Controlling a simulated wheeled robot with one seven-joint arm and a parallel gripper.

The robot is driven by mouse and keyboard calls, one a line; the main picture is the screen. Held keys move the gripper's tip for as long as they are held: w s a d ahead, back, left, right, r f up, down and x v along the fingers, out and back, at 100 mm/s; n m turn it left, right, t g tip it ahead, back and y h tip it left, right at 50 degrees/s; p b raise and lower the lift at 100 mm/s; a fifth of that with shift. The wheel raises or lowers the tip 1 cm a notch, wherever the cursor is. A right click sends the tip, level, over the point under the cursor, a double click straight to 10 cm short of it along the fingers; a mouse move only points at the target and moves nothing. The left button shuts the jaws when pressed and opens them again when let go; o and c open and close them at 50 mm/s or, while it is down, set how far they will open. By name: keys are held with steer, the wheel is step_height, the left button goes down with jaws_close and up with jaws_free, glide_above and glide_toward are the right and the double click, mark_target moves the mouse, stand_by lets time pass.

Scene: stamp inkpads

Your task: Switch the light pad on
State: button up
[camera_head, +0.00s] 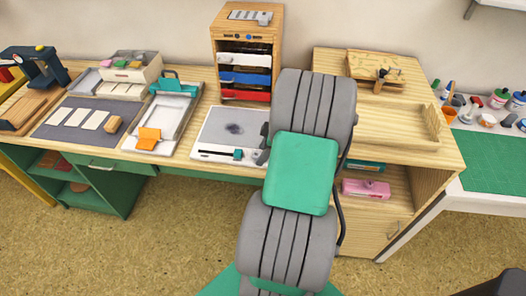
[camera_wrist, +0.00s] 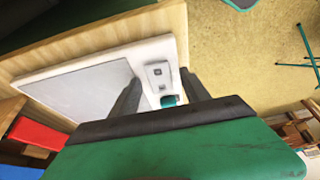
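The light pad (camera_head: 215,125) lies flat on the wooden desk, left of my arm. It has a white frame and a pale surface with a dark smudge, and a black and teal strip (camera_head: 232,154) near its front edge. In the wrist view the light pad (camera_wrist: 75,82) shows a dull grey surface. A small light-grey control block (camera_wrist: 159,77) with a dark square sits on its white border, beside a teal part (camera_wrist: 169,100). My gripper (camera_wrist: 159,76) is open, its two dark fingers apart on either side of the control block. Contact cannot be told.
A drawer tower (camera_head: 247,45) stands behind the pad. A white tray (camera_head: 168,115) with an orange block is to its left. A wooden cabinet with a tray (camera_head: 395,118) is right of my arm. The wrist view shows the desk edge close by, with floor beyond.

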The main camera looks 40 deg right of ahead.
jaws_close()
steer(key=shift+w+a+f+g+h+b, duration=0.1)
steer(key=shift+w+a+g+h+b, duration=0.15)
steer(key=shift+g+b, duration=0.3)
steer(key=shift+w+a+f+g+h+b, duration=0.15)
steer(key=shift+g+h+b, duration=0.2)
steer(key=shift+b, duration=0.35)
steer(key=shift+w+r+g+h+b, duration=0.1)
steer(key=shift+r+g+h+b, duration=0.25)
steer(key=shift+g+h, duration=0.45)
steer(key=shift+o, duration=0.2)
jaws_free()
